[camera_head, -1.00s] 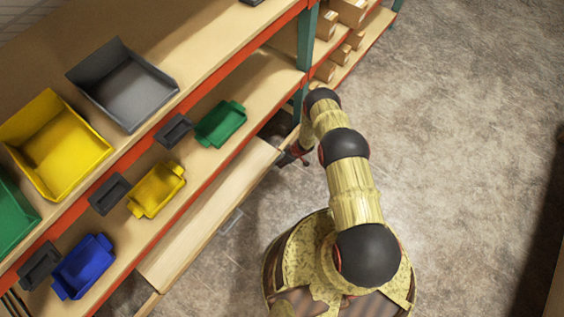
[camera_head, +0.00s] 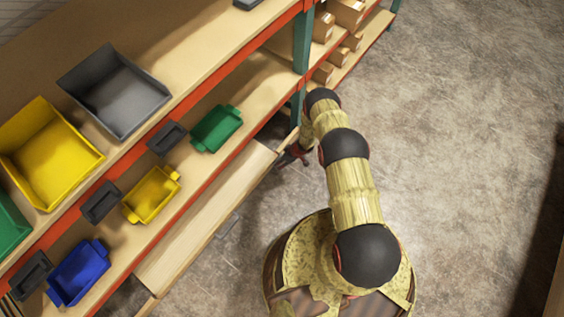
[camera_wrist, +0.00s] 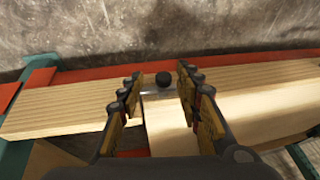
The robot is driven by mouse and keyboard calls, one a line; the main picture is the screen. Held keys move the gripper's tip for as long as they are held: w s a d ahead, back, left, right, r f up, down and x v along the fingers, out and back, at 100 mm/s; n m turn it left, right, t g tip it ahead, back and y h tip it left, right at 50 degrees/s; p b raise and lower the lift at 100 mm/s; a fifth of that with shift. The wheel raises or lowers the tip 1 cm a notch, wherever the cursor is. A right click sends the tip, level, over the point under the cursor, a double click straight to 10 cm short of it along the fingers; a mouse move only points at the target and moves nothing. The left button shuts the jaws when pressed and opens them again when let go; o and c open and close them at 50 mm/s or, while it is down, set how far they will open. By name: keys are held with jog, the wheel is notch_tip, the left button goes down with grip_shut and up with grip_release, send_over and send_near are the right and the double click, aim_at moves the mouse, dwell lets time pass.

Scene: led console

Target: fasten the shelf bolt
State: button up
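The shelf bolt shows as a round black head (camera_wrist: 163,79) in the wrist view. It sits on a small pale metal plate at the joint of two wooden boards. My gripper (camera_wrist: 160,77) is open, with one finger to the left of the bolt head and one to the right. Neither finger appears to touch it. In the head view my gripper (camera_head: 291,157) is low beside the shelf's lower board (camera_head: 205,220), partly hidden by my arm. The bolt cannot be made out there.
The shelf has orange beams and a teal post (camera_head: 303,45). A grey bin (camera_head: 115,90), yellow bin (camera_head: 50,155), small green bin (camera_head: 216,128), small yellow bin (camera_head: 151,195) and blue bin (camera_head: 78,273) stand on it. Cardboard boxes (camera_head: 335,50) are farther back.

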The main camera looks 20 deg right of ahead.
jog(key=v, duration=1.2)
dwell(0.5)
